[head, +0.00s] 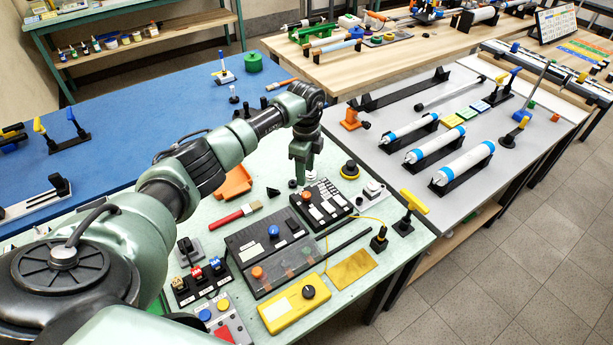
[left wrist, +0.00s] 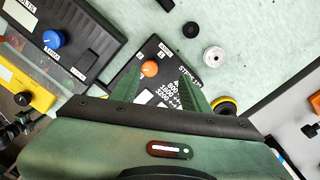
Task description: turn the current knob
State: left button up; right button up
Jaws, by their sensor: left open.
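A dark power-supply-like box (head: 262,248) on the pale green bench has a blue knob (head: 273,230) on top and an orange knob (head: 258,272) near its front. The blue knob also shows in the left wrist view (left wrist: 53,39). A smaller black box (head: 325,212) beside it has an orange knob (head: 306,196), also in the left wrist view (left wrist: 149,69). My left gripper (head: 300,180) points down just behind the small box. Its open fingers (left wrist: 160,92) hold nothing. My right gripper is not in view.
A yellow meter (head: 293,305) with a black knob stands in front of the dark box. Grey bench with blue-white rolls (head: 464,164) is at right.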

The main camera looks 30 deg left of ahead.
aim_at(306, 194)
pick_arm(q)
jog(key=shift+s+d+f+p, duration=0.3)
jog(key=shift+s+d+f, duration=0.15)
jog(key=shift+s+d, duration=0.4)
jog(key=shift+s+d+f, duration=0.1)
jog(key=shift+s+f, duration=0.05)
jog(key=shift+f, duration=0.5)
jog(key=shift+s+f, duration=0.1)
jog(key=shift+f, duration=0.5)
jog(key=f, duration=0.2)
jog(key=shift+w+a+f, duration=0.3)
jog(key=shift+w, duration=0.1)
jog(key=shift+f, duration=0.1)
jog(key=shift+s, duration=0.1)
jog(key=c, duration=0.4)
grip_shut()
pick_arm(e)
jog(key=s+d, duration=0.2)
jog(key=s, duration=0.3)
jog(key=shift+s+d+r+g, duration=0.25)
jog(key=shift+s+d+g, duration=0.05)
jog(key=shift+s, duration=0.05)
